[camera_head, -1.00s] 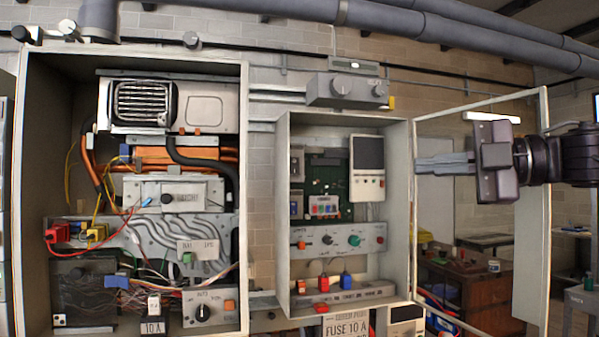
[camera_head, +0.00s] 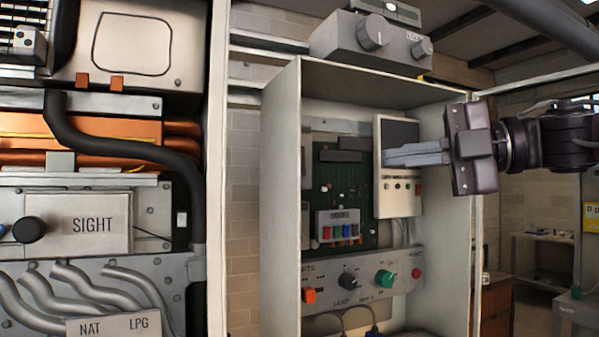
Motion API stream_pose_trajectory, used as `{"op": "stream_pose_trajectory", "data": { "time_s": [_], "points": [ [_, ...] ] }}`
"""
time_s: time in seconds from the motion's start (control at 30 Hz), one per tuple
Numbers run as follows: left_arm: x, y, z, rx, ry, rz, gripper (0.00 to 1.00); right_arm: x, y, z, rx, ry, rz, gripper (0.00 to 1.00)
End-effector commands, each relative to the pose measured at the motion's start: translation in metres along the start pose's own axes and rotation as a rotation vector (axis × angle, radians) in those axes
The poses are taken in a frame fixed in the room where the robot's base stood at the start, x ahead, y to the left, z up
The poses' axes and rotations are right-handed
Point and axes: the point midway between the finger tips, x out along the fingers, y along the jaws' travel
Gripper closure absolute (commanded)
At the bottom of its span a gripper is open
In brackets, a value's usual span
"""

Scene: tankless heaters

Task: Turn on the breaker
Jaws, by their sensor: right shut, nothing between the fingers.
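An open grey cabinet (camera_head: 285,200) stands right of centre. No label reading breaker is legible, so I cannot tell which part is the breaker. Inside are a block with small coloured switches (camera_head: 338,229), and a lower grey panel with an orange switch (camera_head: 309,295), a black knob (camera_head: 348,281), a green knob (camera_head: 384,279) and a red button (camera_head: 416,273). My right gripper (camera_head: 386,158) is shut and empty. It points left in front of a cream control unit with a dark screen (camera_head: 398,133) and hides part of it. My left gripper is not in view.
A larger heater cabinet with pipes and a SIGHT plate (camera_head: 92,225) fills the left. A grey box with knobs (camera_head: 372,42) sits above the right cabinet. The right cabinet's side walls and the open door frame at right bound the space.

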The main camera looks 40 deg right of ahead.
Motion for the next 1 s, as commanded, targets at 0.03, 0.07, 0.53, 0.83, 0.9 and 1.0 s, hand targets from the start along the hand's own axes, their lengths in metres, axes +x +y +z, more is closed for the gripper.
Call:
{"op": "stream_pose_trajectory", "data": {
  "time_s": [0.03,0.07,0.53,0.83,0.9,1.0],
  "points": [
    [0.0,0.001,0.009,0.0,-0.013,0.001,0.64,0.0,0.0,0.0,-0.001,0.0,0.0,1.0],
    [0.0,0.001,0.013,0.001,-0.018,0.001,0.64,0.0,0.0,0.0,0.0,0.0,0.0,1.0],
    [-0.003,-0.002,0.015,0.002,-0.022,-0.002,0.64,0.004,0.0,0.001,0.001,0.0,-0.002,1.0],
    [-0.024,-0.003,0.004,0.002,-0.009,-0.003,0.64,0.054,0.003,-0.001,0.001,0.004,-0.004,1.0],
    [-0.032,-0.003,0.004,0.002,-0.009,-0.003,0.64,0.07,0.004,0.0,0.002,0.004,-0.005,1.0],
    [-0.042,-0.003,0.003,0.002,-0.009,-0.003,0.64,0.091,0.004,0.0,0.002,0.003,-0.005,1.0]
  ]
}}
